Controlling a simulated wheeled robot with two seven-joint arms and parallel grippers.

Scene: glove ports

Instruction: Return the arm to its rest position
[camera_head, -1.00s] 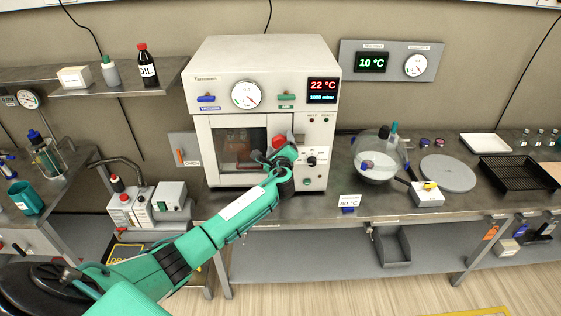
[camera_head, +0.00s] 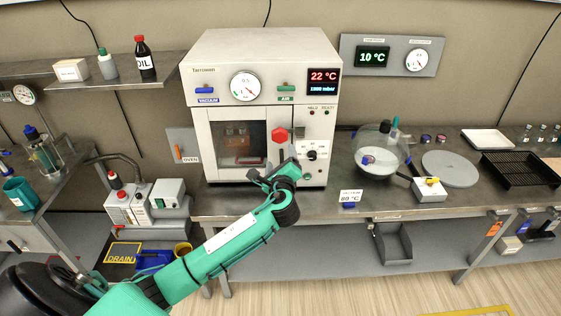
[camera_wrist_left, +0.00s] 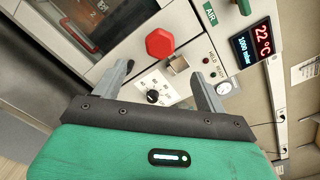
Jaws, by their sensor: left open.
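My left arm, in a green sleeve, reaches in from the lower left of the head view. Its gripper (camera_head: 270,178) is in front of the vacuum oven (camera_head: 260,52), near the lower right of the oven's window. In the left wrist view the two fingers of the gripper (camera_wrist_left: 165,88) stand apart with nothing between them. A red hexagonal knob (camera_head: 279,134) on the oven door is just beyond the fingers, and it also shows in the left wrist view (camera_wrist_left: 160,43). A black dial (camera_wrist_left: 153,97) shows between the fingers. My right gripper is not in view.
The oven stands on a steel bench (camera_head: 330,205). To its right are a round glass vessel (camera_head: 376,150), a grey disc (camera_head: 449,171) and a black tray (camera_head: 517,168). A pump (camera_head: 128,207) stands lower left. A shelf (camera_head: 90,83) with bottles is upper left.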

